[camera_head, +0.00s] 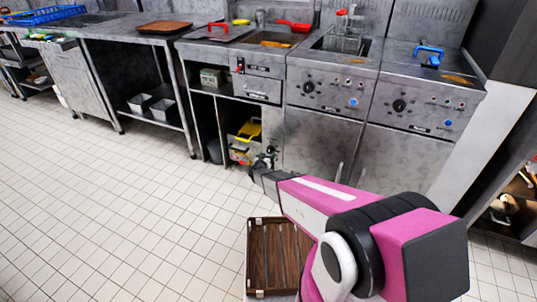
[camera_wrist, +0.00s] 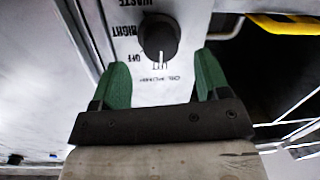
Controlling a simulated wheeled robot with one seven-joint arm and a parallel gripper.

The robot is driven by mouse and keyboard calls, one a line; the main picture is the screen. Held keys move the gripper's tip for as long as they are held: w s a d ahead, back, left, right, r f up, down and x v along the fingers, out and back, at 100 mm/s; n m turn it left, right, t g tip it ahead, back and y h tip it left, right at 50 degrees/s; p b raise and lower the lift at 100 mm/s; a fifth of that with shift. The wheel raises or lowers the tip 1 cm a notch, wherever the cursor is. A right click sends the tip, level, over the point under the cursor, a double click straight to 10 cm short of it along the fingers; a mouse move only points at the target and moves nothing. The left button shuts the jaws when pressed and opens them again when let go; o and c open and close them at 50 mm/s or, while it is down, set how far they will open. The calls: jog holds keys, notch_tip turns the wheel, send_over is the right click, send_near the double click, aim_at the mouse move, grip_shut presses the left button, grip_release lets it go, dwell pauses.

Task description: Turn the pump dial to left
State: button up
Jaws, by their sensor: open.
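The pump dial (camera_wrist: 157,38) is a dark round knob on a light label plate in the wrist view. The printing there appears upside down, with words such as WASTE, RIGHT and OFF. The dial's white mark points down in the picture. My gripper (camera_wrist: 163,62) is open, with one green finger to each side of the dial's lower end. A gap shows between each finger and the knob, and nothing is held.
A yellow object (camera_head: 249,131) sits in the open cabinet bay, left of my gripper; yellow also shows in the wrist view (camera_wrist: 285,25). Steel fryer units (camera_head: 325,145) stand to the right. A brown slatted tray (camera_head: 277,258) lies below my arm. The tiled floor at left is clear.

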jog(key=v, duration=0.7)
jog(key=s+d+r+n+g+y, duration=0.2)
jog(key=s+r+n+g+y, duration=0.2)
jog(key=r+y, duration=0.7)
jog(key=s+d+r+g+h, duration=0.1)
jog(key=s+d+r+g, duration=0.3)
jog(key=s, duration=0.4)
jog(key=s+d+r+m+g+h, duration=0.1)
jog(key=s+d+r+g, duration=0.3)
jog(key=s, duration=0.5)
jog(key=s+d+r+g+h, duration=0.2)
jog(key=s+d+r, duration=0.3)
jog(key=s+d, duration=0.3)
jog(key=shift+s+r+m+g+h, duration=0.35)
jog(key=shift+s+g, duration=0.25)
jog(key=shift+g, duration=0.3)
